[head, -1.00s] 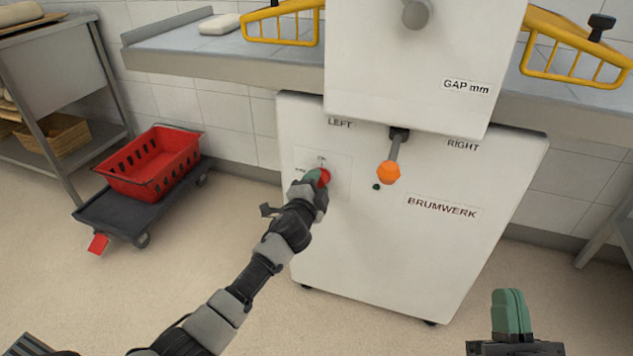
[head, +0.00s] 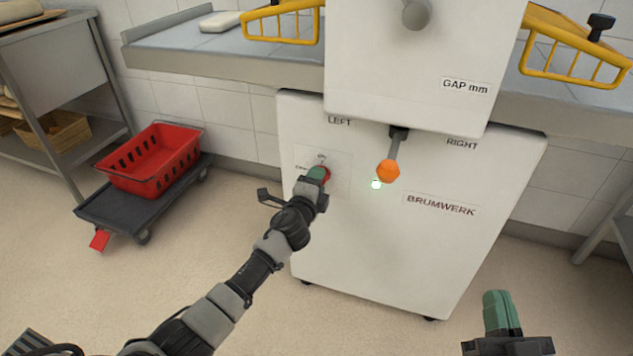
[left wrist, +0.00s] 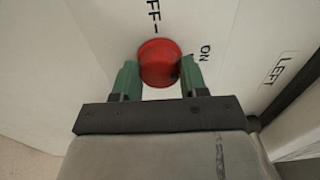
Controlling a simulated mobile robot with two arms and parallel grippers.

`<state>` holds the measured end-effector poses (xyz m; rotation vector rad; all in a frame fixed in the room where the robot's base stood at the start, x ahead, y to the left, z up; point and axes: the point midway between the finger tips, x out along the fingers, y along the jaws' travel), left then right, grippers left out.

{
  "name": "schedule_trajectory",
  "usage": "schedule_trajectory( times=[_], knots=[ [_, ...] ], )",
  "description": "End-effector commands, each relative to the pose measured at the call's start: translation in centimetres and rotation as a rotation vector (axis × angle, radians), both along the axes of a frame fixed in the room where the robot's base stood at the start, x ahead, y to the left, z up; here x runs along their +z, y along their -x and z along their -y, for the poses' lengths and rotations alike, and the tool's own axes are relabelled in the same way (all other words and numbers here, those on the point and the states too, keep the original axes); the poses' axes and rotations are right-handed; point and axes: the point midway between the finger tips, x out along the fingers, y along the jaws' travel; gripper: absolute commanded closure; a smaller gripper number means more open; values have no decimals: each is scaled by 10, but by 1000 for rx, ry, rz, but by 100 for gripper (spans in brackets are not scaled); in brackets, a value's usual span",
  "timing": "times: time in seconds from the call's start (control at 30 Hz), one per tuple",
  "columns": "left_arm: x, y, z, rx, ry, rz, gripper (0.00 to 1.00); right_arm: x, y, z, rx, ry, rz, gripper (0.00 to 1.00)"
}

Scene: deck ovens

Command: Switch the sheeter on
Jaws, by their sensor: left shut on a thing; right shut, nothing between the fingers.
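The sheeter (head: 400,240) is a white machine with a BRUMWERK label. Its red rotary knob (left wrist: 159,63) sits on the front panel between OFF and ON marks. My left gripper (left wrist: 160,78) is shut on the knob, one green finger on each side. In the head view my left gripper (head: 318,178) covers most of the knob. A small lamp (head: 376,184) on the panel glows whitish green. An orange-tipped lever (head: 388,171) hangs between the LEFT and RIGHT labels. My right gripper (head: 499,308) is shut and empty at the lower right, away from the machine.
A red crate (head: 151,178) stands on a dark trolley (head: 100,213) at the left. A metal rack (head: 60,75) is at the far left. Yellow guards (head: 297,36) sit over the sheeter's tables. The floor in front is clear.

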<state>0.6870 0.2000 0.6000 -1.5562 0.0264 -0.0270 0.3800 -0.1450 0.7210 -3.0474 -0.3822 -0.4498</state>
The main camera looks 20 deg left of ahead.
Motion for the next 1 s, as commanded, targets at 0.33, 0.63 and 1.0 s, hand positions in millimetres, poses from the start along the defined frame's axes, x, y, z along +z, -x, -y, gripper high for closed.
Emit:
schedule_trajectory(
  times=[0.33, 0.63, 1.0],
  knots=[
    [-2, 0, 0, -1, -2, -2, 39, 0, 0, 0, -1, 0, 0, 100],
    [0, 0, 0, 0, -1, -1, 31, 0, 0, 0, 0, 0, 0, 100],
    [1, 31, -1, -1, -1, -2, 31, -26, -2, 4, -11, 59, -222, 100]
  ],
)
